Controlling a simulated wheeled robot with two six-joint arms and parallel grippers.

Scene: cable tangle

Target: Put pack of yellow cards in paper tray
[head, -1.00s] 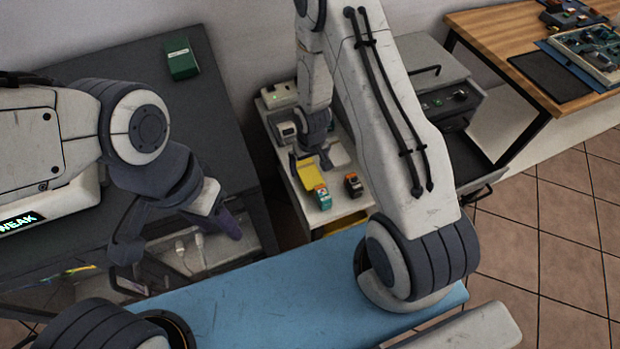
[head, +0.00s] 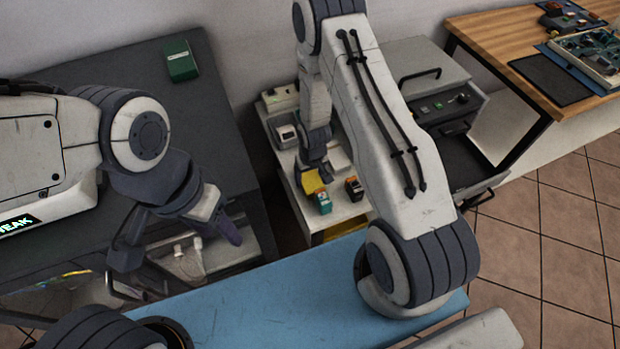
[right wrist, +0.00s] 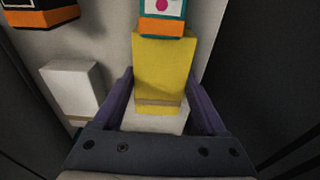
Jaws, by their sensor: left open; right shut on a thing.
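The yellow pack of cards (head: 311,184) is on the narrow white cart, partly hidden by my right gripper (head: 316,170). In the right wrist view the yellow pack (right wrist: 163,70) stands between the two purple fingers of my right gripper (right wrist: 160,90), which is shut on it. Whether the pack touches the cart top is unclear. My left gripper (head: 178,252) is open and empty, over the left side near the dark table's front. I cannot single out the paper tray with certainty in these views.
A teal-and-orange box (head: 322,202) is close by the yellow pack; a black-and-orange box (head: 354,188) is to its right. A grey machine (head: 435,85) stands right of the cart. A green box (head: 181,61) lies on the dark table (head: 130,75). A blue surface (head: 270,295) is in front.

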